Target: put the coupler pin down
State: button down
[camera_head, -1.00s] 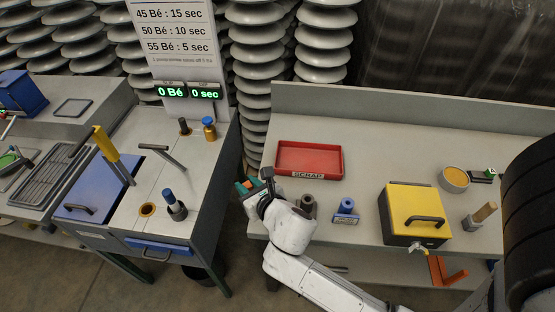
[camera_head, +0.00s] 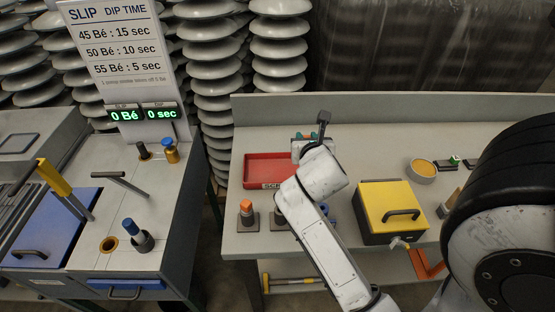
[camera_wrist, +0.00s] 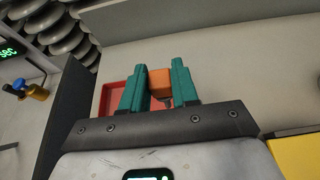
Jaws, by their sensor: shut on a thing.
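My gripper (camera_wrist: 159,67) has teal fingers shut on an orange block-like piece in the wrist view, which I take to be the coupler pin (camera_wrist: 159,86). Its underside is dark, and its lower part is hidden by the gripper body. In the head view my gripper (camera_head: 306,136) is over the right bench (camera_head: 370,150), by the right end of the red scrap tray (camera_head: 262,170). The tray (camera_wrist: 112,94) shows behind the fingers in the wrist view.
An orange-topped piece in a dark holder (camera_head: 246,212) stands at the bench's front left. A blue piece is partly behind my arm. A yellow box (camera_head: 385,208) and a round dish (camera_head: 421,171) are to the right. The bench's back middle is clear.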

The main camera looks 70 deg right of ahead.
jog(key=shift+w+d+f+b, duration=0.35)
jog(key=shift+w+d+f, duration=0.15)
jog(key=shift+w+f, duration=1.2)
jog(key=shift+w+d+f+b, duration=0.45)
jog(key=shift+w+f, duration=0.9)
jog(key=shift+f, duration=0.6)
jog(key=shift+w+d+f+b, duration=0.3)
jog(key=shift+w+d+f, duration=0.2)
jog(key=shift+w+f, duration=1.2)
jog(key=shift+s+f, duration=0.2)
jog(key=shift+f, duration=0.1)
jog(key=c, duration=0.8)
grip_release()
jog(key=shift+c, duration=0.2)
jog(key=shift+r, duration=0.1)
jog(key=shift+s+a+r, duration=0.1)
jog(key=shift+a+r, duration=0.05)
jog(key=shift+a, duration=0.05)
jog(key=v, duration=1.1)
jog(key=shift+s+a, duration=0.15)
jog(key=shift+a, duration=0.1)
